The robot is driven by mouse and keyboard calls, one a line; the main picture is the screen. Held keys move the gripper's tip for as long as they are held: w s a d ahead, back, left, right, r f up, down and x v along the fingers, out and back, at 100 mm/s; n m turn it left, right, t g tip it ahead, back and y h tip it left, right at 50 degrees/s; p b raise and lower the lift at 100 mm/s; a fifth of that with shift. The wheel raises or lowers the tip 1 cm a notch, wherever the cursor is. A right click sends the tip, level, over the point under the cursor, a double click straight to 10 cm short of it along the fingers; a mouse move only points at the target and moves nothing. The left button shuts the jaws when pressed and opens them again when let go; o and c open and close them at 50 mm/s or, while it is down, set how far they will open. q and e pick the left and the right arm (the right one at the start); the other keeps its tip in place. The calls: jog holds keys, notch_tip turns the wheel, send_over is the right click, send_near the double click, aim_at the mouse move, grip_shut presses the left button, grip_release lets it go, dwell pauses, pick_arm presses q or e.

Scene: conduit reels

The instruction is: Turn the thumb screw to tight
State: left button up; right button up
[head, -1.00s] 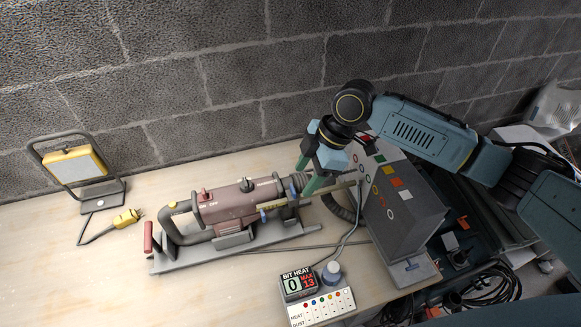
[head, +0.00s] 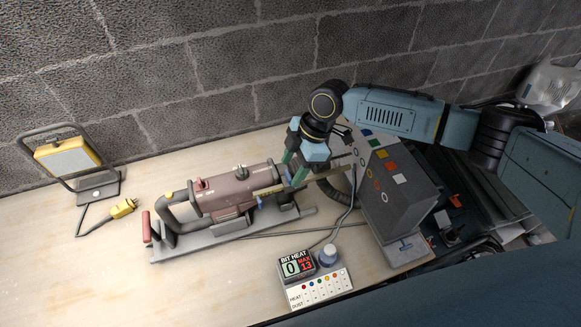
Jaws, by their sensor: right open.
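A maroon drill (head: 232,194) with a looped grey handle lies in a grey cradle (head: 215,239) on the bench. Small blue pieces show near its front end; one, beside the yellow strip, looks like the thumb screw (head: 260,201), but it is too small to tell how it is turned. My right gripper (head: 294,168) points down at the drill's front end, its green fingers open. It hides part of that end, and I cannot tell whether it touches anything. My left gripper is not in view.
A dark grey block (head: 395,188) with coloured marks stands right of the drill. A control box (head: 318,287) reading BIT HEAT 0, MAX 13 sits in front. The bench's left front is clear.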

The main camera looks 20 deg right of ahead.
jog(key=shift+x, duration=0.95)
jog(key=shift+c, duration=0.2)
jog(key=c, duration=0.9)
jog(key=shift+r, duration=0.1)
jog(key=shift+c, duration=0.2)
